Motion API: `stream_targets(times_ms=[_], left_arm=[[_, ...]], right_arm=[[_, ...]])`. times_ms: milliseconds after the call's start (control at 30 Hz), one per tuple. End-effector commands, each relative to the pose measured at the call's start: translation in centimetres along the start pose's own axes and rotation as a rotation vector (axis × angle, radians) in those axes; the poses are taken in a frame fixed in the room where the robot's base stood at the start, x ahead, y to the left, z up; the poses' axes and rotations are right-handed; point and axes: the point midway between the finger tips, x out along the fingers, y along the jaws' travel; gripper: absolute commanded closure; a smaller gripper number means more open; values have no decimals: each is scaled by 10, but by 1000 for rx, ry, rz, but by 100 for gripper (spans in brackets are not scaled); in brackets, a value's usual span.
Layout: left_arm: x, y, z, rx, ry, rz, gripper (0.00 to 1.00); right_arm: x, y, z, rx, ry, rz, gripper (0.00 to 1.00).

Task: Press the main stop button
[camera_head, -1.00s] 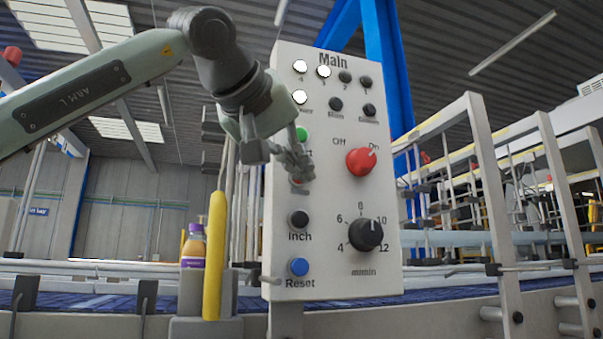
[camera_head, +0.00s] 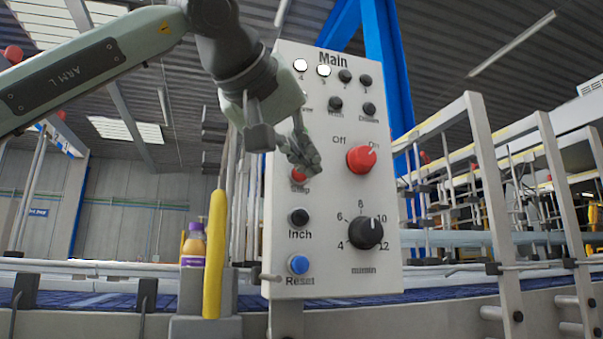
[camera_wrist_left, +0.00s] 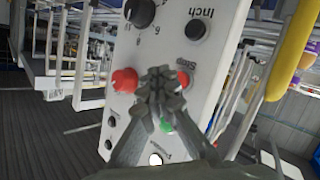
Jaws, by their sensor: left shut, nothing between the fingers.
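The grey control panel marked "Main" (camera_head: 336,270) stands upright in the middle of the head view. Its red stop button (camera_head: 299,174), labelled "Stop", is on the left column, partly covered by my left gripper's fingertips (camera_head: 304,156). In the left wrist view the panel is upside down, and the stop button (camera_wrist_left: 183,79) shows just right of my left gripper's fingertips (camera_wrist_left: 160,84). The fingers are shut and empty, close in front of the panel; I cannot tell whether they touch it. The green button (camera_wrist_left: 166,126) shows beside the fingers there; the arm hides it in the head view.
A large red Off/On knob (camera_head: 361,160) is right of the fingertips. Below are the black Inch button (camera_head: 299,217), blue Reset button (camera_head: 298,265) and black dial (camera_head: 366,233). A yellow post (camera_head: 215,255) and a bottle (camera_head: 194,246) stand left. Metal frames stand right.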

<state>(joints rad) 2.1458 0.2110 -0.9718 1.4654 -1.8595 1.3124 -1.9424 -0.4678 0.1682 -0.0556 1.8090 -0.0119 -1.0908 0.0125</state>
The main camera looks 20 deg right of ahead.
Motion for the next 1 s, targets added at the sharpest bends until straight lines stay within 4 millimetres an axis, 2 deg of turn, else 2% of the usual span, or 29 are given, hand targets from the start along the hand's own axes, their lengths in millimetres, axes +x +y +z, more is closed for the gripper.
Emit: stream_targets(times_ms=[433, 1000], left_arm=[[-29, 20, 21, 1, 0, 0, 100], [-29, 21, 21, 0, 0, 0, 100]], right_arm=[[8, -1, 2, 0, 0, 0, 60], [7, -1, 2, 0, 1, 0, 60]])
